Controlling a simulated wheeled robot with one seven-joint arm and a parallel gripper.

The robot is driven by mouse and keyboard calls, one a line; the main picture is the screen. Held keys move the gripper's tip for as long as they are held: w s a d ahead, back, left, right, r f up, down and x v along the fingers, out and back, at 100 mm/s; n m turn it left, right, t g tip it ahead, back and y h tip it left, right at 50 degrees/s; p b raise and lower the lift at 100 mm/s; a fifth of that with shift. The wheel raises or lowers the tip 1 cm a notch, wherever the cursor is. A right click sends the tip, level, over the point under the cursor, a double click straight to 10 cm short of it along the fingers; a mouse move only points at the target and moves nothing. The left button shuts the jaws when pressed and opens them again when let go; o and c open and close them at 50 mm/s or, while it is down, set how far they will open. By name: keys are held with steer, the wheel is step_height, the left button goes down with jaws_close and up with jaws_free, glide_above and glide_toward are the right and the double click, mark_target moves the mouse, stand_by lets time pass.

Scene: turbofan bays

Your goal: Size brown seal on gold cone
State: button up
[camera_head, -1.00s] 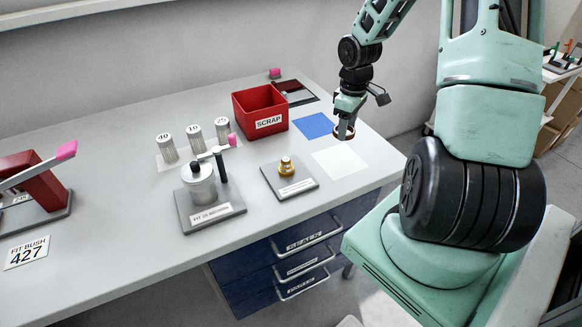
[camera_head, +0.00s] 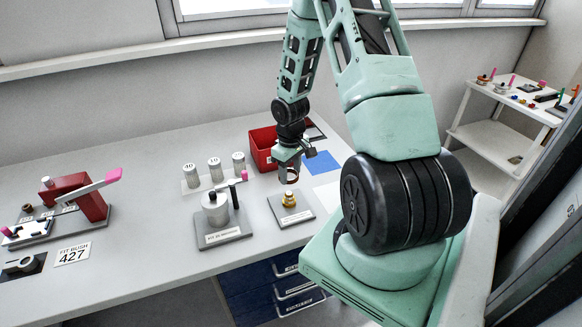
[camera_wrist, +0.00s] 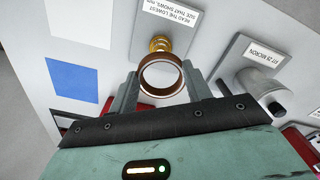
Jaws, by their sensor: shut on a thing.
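The brown seal, a ring, is held between the two fingers of my gripper (camera_head: 289,176); the ring (camera_wrist: 162,75) shows plainly in the wrist view with its opening facing the camera. My gripper (camera_wrist: 162,88) is shut on it. The gold cone (camera_head: 289,199) stands upright on a small grey plate (camera_head: 305,210) with a white label. In the head view the seal is just above the cone. In the wrist view the cone (camera_wrist: 160,43) shows at the ring's far edge, partly hidden by it. I cannot tell whether they touch.
A grey fixture with a metal cylinder (camera_head: 217,209) stands left of the cone plate. Several labelled cylinders (camera_head: 214,170) stand behind it. The red scrap bin (camera_head: 262,150) is behind my gripper. Blue (camera_head: 321,162) and white squares lie to the right on the bench.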

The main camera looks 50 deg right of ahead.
mark_target(291, 194)
steer(key=shift+f+b, duration=2.3)
steer(key=shift+f, duration=0.5)
steer(key=shift+f+b, duration=1.85)
steer(key=shift+f, duration=0.95)
steer(key=o, duration=1.4)
steer(key=shift+r+p, duration=3.1)
steer(key=shift+r, duration=0.4)
